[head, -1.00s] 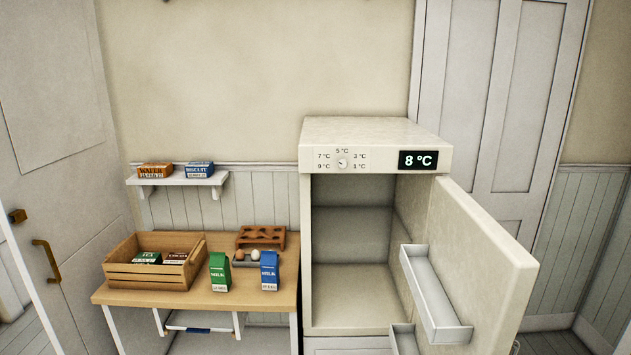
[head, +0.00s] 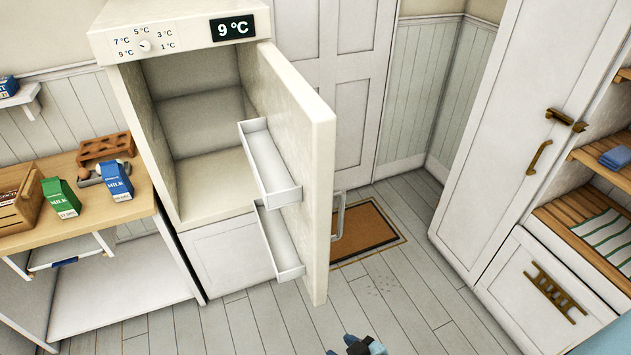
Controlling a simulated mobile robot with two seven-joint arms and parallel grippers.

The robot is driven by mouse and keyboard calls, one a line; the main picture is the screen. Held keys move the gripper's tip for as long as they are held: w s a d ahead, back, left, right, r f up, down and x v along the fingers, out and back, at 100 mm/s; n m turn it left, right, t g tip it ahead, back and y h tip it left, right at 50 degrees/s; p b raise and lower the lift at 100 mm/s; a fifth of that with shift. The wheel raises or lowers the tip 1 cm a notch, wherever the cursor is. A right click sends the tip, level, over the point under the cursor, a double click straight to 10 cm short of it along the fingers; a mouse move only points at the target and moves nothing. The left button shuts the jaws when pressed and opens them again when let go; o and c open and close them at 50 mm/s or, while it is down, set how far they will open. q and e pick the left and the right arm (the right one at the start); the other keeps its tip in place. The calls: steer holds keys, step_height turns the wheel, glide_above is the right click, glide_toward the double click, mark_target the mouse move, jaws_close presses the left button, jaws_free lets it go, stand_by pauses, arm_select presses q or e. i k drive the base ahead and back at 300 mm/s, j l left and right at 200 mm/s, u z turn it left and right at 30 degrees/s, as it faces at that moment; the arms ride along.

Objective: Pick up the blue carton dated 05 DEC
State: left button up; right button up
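A blue milk carton (head: 116,181) stands on the wooden table top (head: 141,203), near its right end. Its small date label is too small for me to read with certainty. A green milk carton (head: 60,197) stands to its left, apart from it.
A fridge reading 9 °C (head: 233,28) stands right of the table with its door (head: 300,150) swung open toward me. A wooden crate (head: 22,214) is at left. The floor in front is clear.

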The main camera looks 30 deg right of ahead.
mark_target(113, 175)
steer(key=l+u, duration=0.1)
steer(key=l, duration=0.5)
steer(key=k+l+u, duration=0.1)
steer(key=l, duration=0.5)
steer(key=l+u, duration=0.1)
steer(key=l, duration=0.45)
steer(key=k+l+u, duration=0.1)
steer(key=l, duration=0.5)
steer(key=i+j, duration=0.1)
steer(key=j, duration=0.3)
steer(key=i+j+u, duration=0.1)
steer(key=j, duration=0.3)
steer(key=i+j, duration=0.15)
steer(key=j, duration=0.25)
steer(key=i+j+u, duration=0.1)
steer(key=j, duration=0.3)
steer(key=i+j, duration=0.2)
steer(key=j, duration=0.15)
steer(key=i+j+u, duration=0.1)
steer(key=j, duration=0.3)
